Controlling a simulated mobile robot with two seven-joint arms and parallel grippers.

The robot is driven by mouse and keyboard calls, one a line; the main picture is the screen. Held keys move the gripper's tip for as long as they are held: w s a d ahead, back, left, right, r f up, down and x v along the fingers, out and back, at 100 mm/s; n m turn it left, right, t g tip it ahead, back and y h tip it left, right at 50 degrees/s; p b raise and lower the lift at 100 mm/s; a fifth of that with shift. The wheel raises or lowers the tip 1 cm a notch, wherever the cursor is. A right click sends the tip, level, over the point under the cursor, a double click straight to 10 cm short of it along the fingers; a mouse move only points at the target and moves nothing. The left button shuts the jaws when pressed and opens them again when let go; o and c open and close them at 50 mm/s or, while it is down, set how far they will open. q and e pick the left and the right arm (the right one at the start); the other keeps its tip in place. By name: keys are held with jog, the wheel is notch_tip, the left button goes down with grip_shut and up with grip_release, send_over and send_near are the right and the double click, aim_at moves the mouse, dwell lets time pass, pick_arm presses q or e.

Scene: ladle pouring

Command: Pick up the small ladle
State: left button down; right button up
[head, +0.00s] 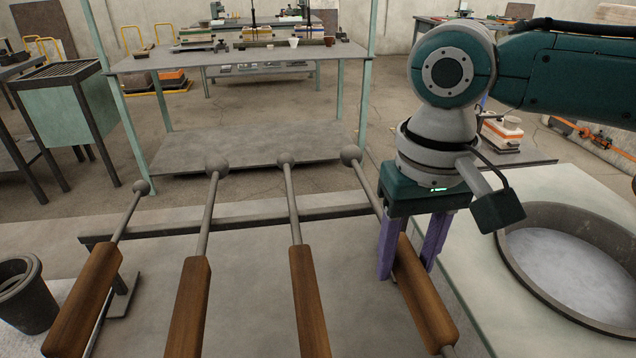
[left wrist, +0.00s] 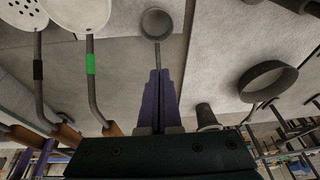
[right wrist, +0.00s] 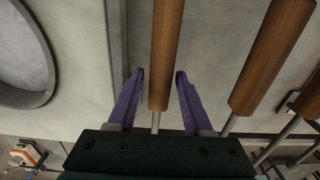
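Several wooden-handled tools lie side by side on a grey table. My right gripper (head: 413,245) points down over the rightmost wooden handle (head: 425,292). In the right wrist view my right gripper (right wrist: 159,75) is open, with one purple finger on each side of that handle (right wrist: 166,50); gaps show on both sides. The bowl of that tool is out of view, so I cannot tell if it is the small ladle. In the left wrist view my left gripper (left wrist: 158,72) has its fingers together. A small round ladle cup (left wrist: 157,12) and its stem show beyond the fingertips; contact is unclear.
Other handles (head: 188,305) lie to the left, ending in metal balls. A large round vessel with a pale surface (head: 575,270) stands at the right. A dark bucket (head: 22,305) is at the left edge. A perforated skimmer (left wrist: 22,12) and a green-banded tool (left wrist: 91,64) lie nearby.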

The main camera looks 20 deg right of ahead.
grip_shut()
jog(key=shift+r, duration=0.1)
dwell(1.0)
